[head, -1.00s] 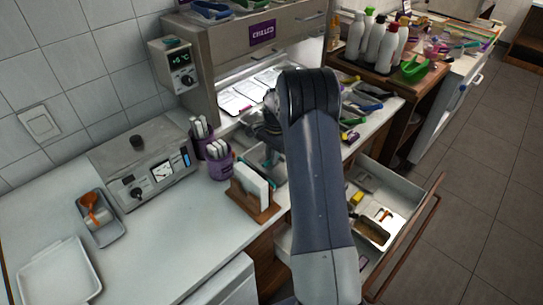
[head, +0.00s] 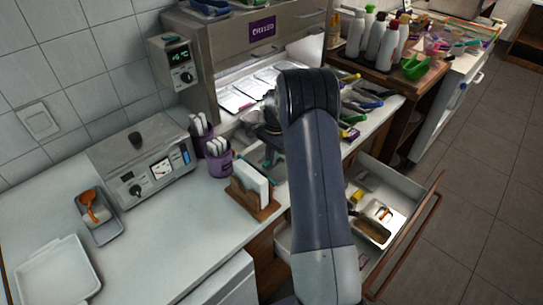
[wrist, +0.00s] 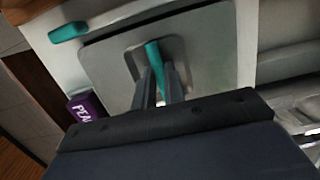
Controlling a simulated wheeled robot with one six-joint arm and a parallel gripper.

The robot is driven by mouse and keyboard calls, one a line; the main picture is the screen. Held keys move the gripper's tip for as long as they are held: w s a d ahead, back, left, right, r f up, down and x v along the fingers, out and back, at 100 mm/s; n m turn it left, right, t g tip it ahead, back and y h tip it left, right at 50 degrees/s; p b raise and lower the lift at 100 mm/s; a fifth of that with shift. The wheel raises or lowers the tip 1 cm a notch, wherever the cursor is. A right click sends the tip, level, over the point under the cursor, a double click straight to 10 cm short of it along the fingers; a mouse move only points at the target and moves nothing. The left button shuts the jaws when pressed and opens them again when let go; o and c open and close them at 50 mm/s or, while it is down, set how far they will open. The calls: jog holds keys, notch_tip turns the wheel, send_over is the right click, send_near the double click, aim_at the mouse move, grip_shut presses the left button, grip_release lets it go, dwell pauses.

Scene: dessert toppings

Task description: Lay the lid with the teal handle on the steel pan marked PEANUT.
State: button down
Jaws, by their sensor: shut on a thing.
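In the wrist view, the flat grey lid (wrist: 105,62) lies under my gripper (wrist: 160,82), with its teal handle (wrist: 154,56) between the two fingers. My gripper is shut on that handle. A purple label (wrist: 86,107) reading "PEA" shows beside the lid's lower left; the rest of the word is cut off, and the pan it marks cannot be made out. In the head view my arm hides most of the gripper and the lid; a small dark part of the gripper shows left of the arm, in front of the chilled unit (head: 264,29).
Covered pans (head: 236,99) sit inside the chilled unit. Purple cups (head: 218,163) and a wooden card holder (head: 254,194) stand left of my arm. An open drawer (head: 408,190) holds a metal tray (head: 386,218). Another teal piece (wrist: 68,32) lies near the lid.

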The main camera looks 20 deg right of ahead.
dwell(0.4)
jog(key=c, duration=1.4)
grip_release()
jog(key=c, duration=0.4)
jog(key=shift+o, duration=0.2)
jog(key=shift+r, duration=0.1)
jog(key=shift+r+p, duration=2.6)
jog(key=shift+r, duration=1.35)
jog(key=shift+f+b, duration=2.5)
jog(key=shift+f, duration=1.4)
